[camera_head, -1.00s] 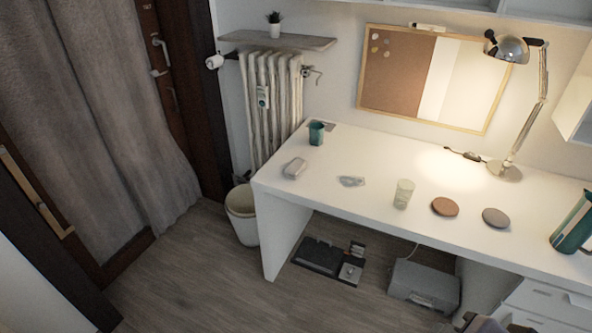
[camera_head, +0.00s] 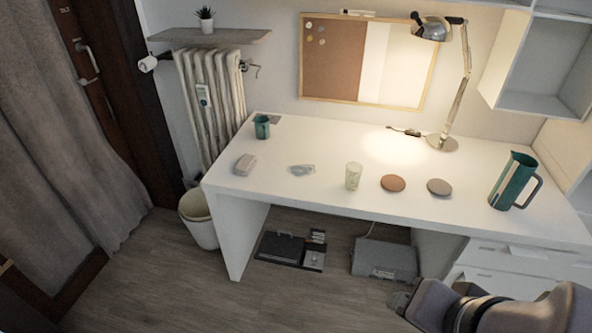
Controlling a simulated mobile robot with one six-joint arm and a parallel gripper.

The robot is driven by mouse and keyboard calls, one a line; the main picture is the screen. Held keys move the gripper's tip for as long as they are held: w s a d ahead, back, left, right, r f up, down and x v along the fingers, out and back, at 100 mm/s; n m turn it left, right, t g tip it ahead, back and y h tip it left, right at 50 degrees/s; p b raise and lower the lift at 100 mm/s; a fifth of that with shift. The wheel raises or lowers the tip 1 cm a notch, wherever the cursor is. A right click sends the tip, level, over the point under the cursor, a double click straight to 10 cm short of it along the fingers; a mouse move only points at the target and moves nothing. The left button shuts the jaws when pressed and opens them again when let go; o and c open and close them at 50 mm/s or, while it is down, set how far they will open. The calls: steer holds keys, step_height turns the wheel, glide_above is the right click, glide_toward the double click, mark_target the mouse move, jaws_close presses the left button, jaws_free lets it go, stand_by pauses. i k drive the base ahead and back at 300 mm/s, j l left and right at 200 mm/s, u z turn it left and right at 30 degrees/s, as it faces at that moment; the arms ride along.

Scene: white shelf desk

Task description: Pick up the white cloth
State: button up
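A small pale, crumpled-looking piece (camera_head: 302,170), which may be the white cloth, lies flat on the white desk (camera_head: 300,135), left of the middle. It is too small to tell for sure. My gripper (camera_head: 402,302) is at the lower right, in front of the desk and below its top. It is well apart from the pale piece. Its fingers are dark and small, and I cannot tell whether they are open.
On the desk are a grey-white block (camera_head: 245,165), a teal cup (camera_head: 262,127), a pale glass (camera_head: 353,176), two round discs (camera_head: 393,183), a lamp (camera_head: 442,143) and a teal jug (camera_head: 512,182). A bin (camera_head: 199,222) stands left. Floor (camera_head: 170,270) is clear in front.

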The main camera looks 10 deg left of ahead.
mark_target(246, 164)
steer(key=i+j+u, duration=0.45)
steer(key=i+j, duration=0.25)
steer(key=i+j+u, duration=0.25)
steer(key=i, duration=0.25)
steer(key=i+j+u, duration=0.2)
steer(key=i, duration=0.2)
steer(key=i+j+u, duration=0.1)
steer(key=i+u, duration=0.15)
steer(key=i, duration=0.2)
